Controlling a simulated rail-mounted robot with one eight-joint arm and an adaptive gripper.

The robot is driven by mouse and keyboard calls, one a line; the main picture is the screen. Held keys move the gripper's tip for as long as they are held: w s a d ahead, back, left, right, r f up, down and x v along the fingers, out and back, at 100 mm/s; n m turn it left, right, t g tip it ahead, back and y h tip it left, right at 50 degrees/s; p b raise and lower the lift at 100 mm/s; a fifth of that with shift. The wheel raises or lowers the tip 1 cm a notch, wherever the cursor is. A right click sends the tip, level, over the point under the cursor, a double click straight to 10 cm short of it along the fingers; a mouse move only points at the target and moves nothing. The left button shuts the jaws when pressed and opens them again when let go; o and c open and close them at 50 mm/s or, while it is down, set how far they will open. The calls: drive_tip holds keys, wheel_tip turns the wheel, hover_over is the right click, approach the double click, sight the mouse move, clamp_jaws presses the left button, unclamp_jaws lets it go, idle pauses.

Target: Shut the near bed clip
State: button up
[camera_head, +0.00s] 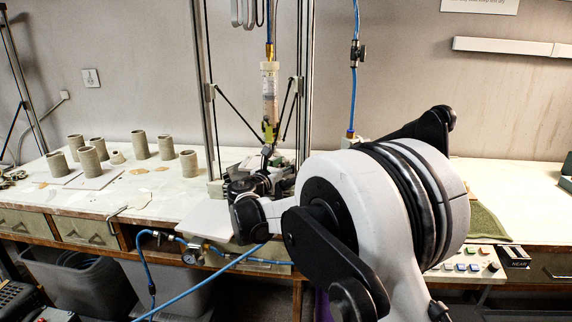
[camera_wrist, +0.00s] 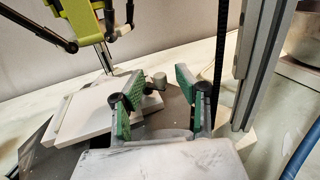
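My gripper (camera_wrist: 161,84) is open in the wrist view, its two green-padded fingers apart. A small grey rounded knob (camera_wrist: 159,80) shows between and beyond the fingertips, beside the edge of a pale bed plate (camera_wrist: 85,112). It may be part of a bed clip, but I cannot tell, nor whether the clip is open or shut. I see no contact between fingers and knob. In the head view my gripper (camera_head: 254,186) is at the base of the delta printer, low among its uprights. My arm and the dark gripper hide most of the bed and its clips there.
The printer's clay tube (camera_head: 269,92) hangs above the bed. A metal upright (camera_wrist: 262,65) stands close to the right of my gripper. Several clay cups (camera_head: 90,161) stand on the left of the table (camera_head: 150,203). A blue hose (camera_head: 215,275) crosses in front.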

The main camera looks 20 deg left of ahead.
drive_tip(key=shift+w, duration=0.5)
clamp_jaws()
drive_tip(key=shift+d, duration=0.1)
